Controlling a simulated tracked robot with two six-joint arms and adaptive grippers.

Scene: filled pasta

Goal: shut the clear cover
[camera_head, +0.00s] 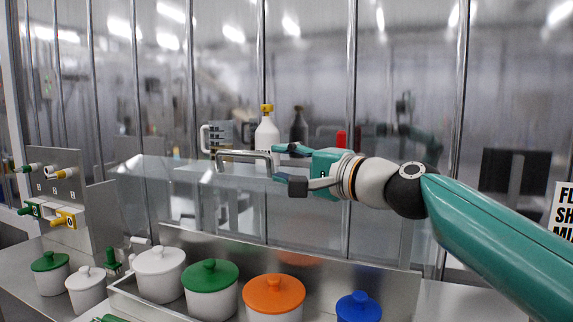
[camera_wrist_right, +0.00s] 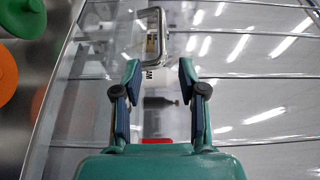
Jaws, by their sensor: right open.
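The clear cover (camera_head: 310,75) is a see-through panel crossed by metal bars, standing upright behind the pots; how far it is open is hard to tell. A metal loop handle (camera_head: 236,154) sticks out in front of it. My right gripper (camera_head: 284,168) is open beside the handle, its fingers pointing left toward the handle's right end. In the right wrist view the handle (camera_wrist_right: 161,36) lies just beyond the spread fingertips (camera_wrist_right: 160,72), with nothing held between them. My left gripper is not in view.
Lidded pots, including a green-lidded one (camera_head: 211,291) and an orange-lidded one (camera_head: 274,298), stand in a metal tray (camera_head: 402,288) below. A panel with coloured knobs (camera_head: 62,172) is at left. A white bottle (camera_head: 267,136) with a yellow cap shows behind the handle.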

